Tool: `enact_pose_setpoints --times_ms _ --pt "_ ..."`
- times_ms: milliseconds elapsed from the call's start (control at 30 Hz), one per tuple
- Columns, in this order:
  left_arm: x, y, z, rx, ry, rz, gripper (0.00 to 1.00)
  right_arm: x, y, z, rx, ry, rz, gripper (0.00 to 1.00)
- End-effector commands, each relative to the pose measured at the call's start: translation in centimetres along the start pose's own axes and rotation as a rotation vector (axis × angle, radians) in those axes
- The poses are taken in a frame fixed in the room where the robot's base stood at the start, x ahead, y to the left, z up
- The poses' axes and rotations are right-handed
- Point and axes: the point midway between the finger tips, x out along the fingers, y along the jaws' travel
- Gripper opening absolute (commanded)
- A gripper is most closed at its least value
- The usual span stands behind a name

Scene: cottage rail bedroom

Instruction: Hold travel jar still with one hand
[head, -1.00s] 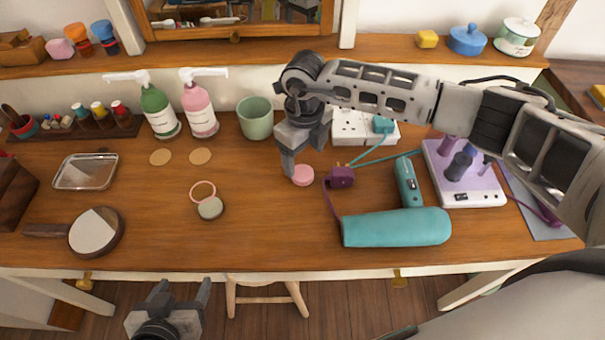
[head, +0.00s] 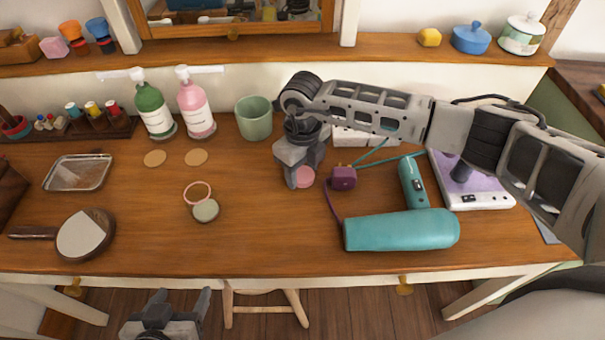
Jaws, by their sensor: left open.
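A small round pink jar (head: 305,177), which I take to be the travel jar, stands on the wooden desk (head: 270,235) near the middle. My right gripper (head: 304,172) points down at it, with a finger on the left and part of the other behind on the right. The gripper hides some of the jar, and I cannot tell whether the fingers touch it. My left gripper (head: 181,302) is open and empty, low in front of the desk edge, away from the jar.
Just right of the jar are a purple plug (head: 343,178) with its cord and a teal hair dryer (head: 402,230). A green cup (head: 254,118) stands behind left. An open compact (head: 206,210) and a hand mirror (head: 84,234) lie left. The desk front centre is clear.

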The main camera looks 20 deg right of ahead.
Motion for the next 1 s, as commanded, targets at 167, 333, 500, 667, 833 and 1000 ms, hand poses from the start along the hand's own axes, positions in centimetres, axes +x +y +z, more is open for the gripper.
enact_pose_setpoints --times_ms 167,333,500,667,833,1000 --pt "0.0 0.0 0.1 0.001 -0.002 0.0 0.66 0.0 0.0 0.0 0.0 0.0 0.0 0.24" --pt "0.1 0.0 0.1 0.001 -0.002 0.0 0.66 0.0 0.0 0.0 0.0 0.0 0.0 0.24" --pt "-0.1 0.0 -0.1 0.001 -0.001 0.0 0.66 -0.3 0.0 0.0 0.0 -0.001 0.0 0.24" --pt "-0.5 0.0 -0.8 0.006 -0.002 -0.004 0.66 -1.9 0.0 0.1 0.0 -0.002 -0.001 0.24" --pt "-1.5 -0.2 -1.9 0.011 -0.012 -0.011 0.66 -4.8 0.7 -0.2 -0.004 -0.001 0.0 0.24" --pt "-2.6 -0.7 -2.8 0.003 -0.028 -0.034 0.66 -8.2 3.2 -1.2 -0.005 0.0 0.001 0.24"
